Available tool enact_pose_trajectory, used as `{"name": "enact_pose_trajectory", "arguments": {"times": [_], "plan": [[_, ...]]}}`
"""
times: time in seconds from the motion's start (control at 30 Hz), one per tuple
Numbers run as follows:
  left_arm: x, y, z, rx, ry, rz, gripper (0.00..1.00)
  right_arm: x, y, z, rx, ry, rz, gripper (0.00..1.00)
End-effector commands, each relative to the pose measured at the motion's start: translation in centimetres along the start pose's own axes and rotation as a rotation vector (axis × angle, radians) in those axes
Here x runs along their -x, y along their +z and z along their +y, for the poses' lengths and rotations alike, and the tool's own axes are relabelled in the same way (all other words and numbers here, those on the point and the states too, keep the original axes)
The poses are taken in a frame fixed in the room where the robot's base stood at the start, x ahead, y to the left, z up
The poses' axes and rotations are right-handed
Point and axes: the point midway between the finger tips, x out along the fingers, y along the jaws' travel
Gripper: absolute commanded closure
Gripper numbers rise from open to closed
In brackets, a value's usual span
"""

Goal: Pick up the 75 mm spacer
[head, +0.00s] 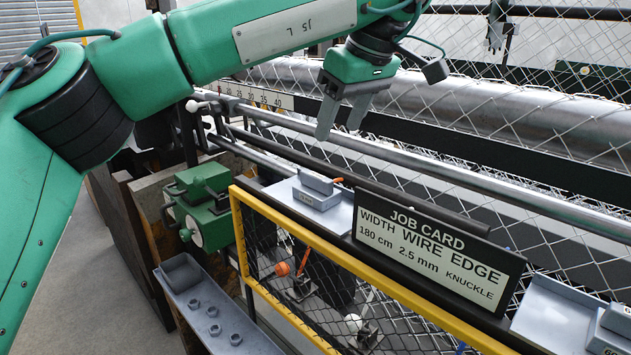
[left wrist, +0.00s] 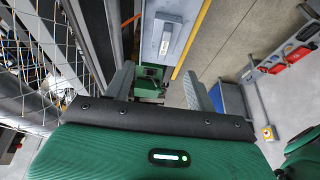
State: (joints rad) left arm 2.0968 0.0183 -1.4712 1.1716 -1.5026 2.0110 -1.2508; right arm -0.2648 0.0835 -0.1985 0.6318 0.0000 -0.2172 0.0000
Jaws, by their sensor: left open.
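Which block is the 75 mm spacer I cannot tell, as the labels are too small or cut off. A grey block with a small label (head: 318,190) lies on a grey tray (head: 285,191) left of the job card. A similar block (left wrist: 166,40) shows in the left wrist view, beyond the fingers. More grey labelled blocks (head: 613,325) sit at the right edge of the head view, partly cut off. My left gripper (head: 342,128) is open and empty, above and slightly right of the tray's block. Its fingers (left wrist: 160,75) also show in the left wrist view. My right gripper is not in view.
The job card board (head: 430,250) stands right of the tray. A yellow rail (head: 290,228) runs along the front. Wire mesh (head: 520,130) and long metal bars lie behind my gripper. A green clamp-like device (head: 205,205) stands left of the tray.

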Motion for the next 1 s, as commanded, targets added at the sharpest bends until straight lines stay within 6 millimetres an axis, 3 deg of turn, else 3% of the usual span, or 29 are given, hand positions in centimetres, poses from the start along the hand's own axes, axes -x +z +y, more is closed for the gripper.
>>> {"name": "enact_pose_trajectory", "arguments": {"times": [0.2,0.3,0.37,0.6,0.67,0.77,1.0], "plan": [[-3.5,-0.1,0.0,-0.002,-0.003,-0.005,0.44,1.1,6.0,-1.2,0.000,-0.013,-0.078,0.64],[-5.4,-0.1,-0.1,-0.001,-0.003,-0.005,0.44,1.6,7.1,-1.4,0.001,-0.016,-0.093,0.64],[-6.2,-0.1,-0.1,-0.001,-0.002,-0.004,0.44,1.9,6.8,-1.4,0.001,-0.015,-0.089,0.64],[-8.2,-0.1,-0.1,0.001,0.000,-0.003,0.44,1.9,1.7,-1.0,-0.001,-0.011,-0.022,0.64],[-8.5,-0.2,-0.1,0.001,0.000,-0.004,0.44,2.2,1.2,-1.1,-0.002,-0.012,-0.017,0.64],[-9.6,-0.3,-0.2,0.000,-0.003,-0.005,0.44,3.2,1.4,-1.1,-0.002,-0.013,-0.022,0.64],[-12.6,-0.3,-0.3,0.001,-0.001,-0.005,0.44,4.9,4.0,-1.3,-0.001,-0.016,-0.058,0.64]]}}
